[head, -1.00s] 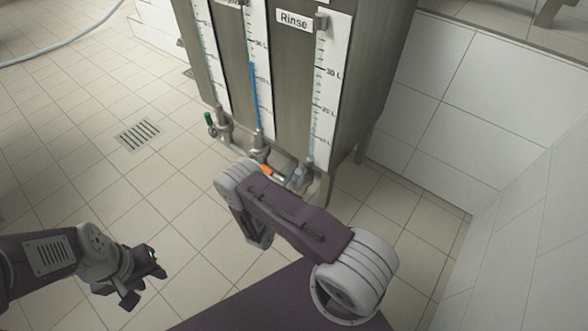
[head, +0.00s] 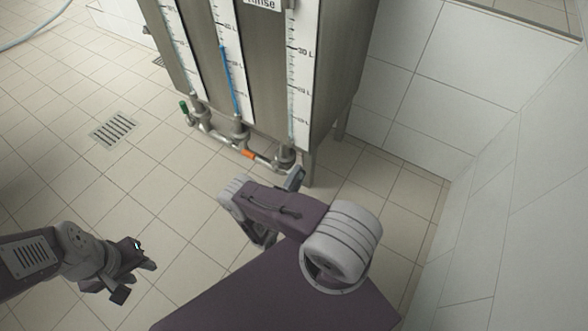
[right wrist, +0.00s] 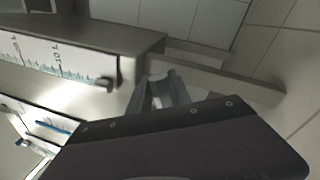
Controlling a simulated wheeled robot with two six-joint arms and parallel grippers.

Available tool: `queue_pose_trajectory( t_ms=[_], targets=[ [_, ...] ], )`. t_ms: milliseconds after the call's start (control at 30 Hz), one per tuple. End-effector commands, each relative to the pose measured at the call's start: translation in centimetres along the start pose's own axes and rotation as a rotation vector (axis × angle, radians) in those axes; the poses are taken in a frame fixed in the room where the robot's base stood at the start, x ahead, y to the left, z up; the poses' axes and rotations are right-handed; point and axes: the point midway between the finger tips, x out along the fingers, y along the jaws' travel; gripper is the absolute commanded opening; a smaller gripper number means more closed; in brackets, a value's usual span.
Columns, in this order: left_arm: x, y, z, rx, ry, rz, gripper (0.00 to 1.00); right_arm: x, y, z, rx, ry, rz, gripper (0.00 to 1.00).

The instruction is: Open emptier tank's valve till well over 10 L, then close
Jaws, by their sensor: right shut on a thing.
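The steel tank (head: 262,85) carries gauge strips; the right one is under the Rinse label (head: 262,4). The middle gauge (head: 230,80) shows a strong blue column. The Rinse gauge (head: 292,105) shows only a faint pale line, its level unclear. Below it is the Rinse valve (head: 286,156). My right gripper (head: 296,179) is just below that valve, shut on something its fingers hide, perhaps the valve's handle. In the right wrist view the fingers (right wrist: 160,93) are close together beside the gauge strip (right wrist: 55,66). My left gripper (head: 138,272) is open and empty over the floor.
A green handle (head: 184,107) and an orange handle (head: 248,154) sit on the pipework further left. A floor drain (head: 113,130) lies left of the tank. A white tiled wall (head: 430,90) bounds the right side. The floor at left is clear.

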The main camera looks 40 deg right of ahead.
Motion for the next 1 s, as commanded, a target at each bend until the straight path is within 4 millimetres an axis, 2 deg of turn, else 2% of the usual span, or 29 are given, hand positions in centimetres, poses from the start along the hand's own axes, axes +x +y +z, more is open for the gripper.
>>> queue_pose_trajectory(
  t_ms=[100,400,700,1000],
  targets=[
    [0.5,0.0,0.1,0.0,0.0,0.0,0.36,-0.3,-1.3,-0.1,0.094,-0.018,-0.001,0.0],
    [1.4,0.0,0.1,0.0,0.0,0.0,0.36,-0.7,-3.3,-0.6,0.297,-0.059,0.0,0.0],
    [1.8,0.0,0.2,0.0,0.0,0.0,0.36,-0.8,-4.2,-0.9,0.4,-0.08,0.0,0.0],
    [1.9,0.0,0.2,0.0,0.0,0.0,0.36,-0.9,-4.4,-1.0,0.428,-0.084,-0.002,0.0]
  ],
)
